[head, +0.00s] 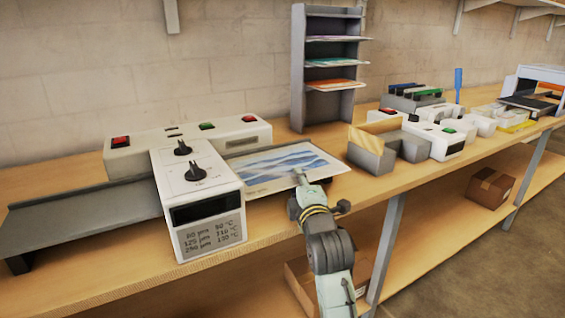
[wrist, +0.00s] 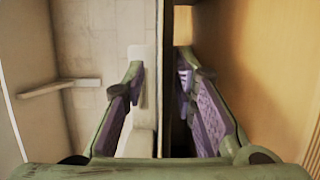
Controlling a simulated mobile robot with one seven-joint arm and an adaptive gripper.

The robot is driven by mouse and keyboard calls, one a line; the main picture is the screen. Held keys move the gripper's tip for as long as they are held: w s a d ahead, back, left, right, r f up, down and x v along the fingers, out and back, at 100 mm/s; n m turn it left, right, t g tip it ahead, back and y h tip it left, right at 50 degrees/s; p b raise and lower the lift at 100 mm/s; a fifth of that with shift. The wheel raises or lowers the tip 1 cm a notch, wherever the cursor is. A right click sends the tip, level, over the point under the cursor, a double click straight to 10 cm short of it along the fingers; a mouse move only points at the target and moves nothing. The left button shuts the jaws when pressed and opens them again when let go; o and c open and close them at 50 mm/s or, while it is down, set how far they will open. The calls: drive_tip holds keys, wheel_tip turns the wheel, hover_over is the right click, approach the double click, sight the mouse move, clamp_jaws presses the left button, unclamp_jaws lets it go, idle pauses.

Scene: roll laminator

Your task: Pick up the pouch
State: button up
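The pouch (head: 282,160) is a flat sheet with a blue wave picture. In the head view it lies on the tray at the right side of the laminator (head: 198,195), its front right edge beside my gripper (head: 301,178). In the wrist view my gripper (wrist: 162,75) is open, its two purple-padded fingers standing apart. A thin, edge-on line with a dark strip runs between them; I cannot tell which part is pouch and which is tray. No finger clearly touches the pouch.
A grey feed tray (head: 85,222) extends left of the laminator. A grey shelf rack (head: 326,65) with coloured sheets stands behind the pouch. A grey holder (head: 372,153) and white devices stand to the right. The bench (head: 275,222) is bare along its front edge.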

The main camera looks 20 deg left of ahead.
drive_tip(key=shift+c, duration=0.5)
clamp_jaws()
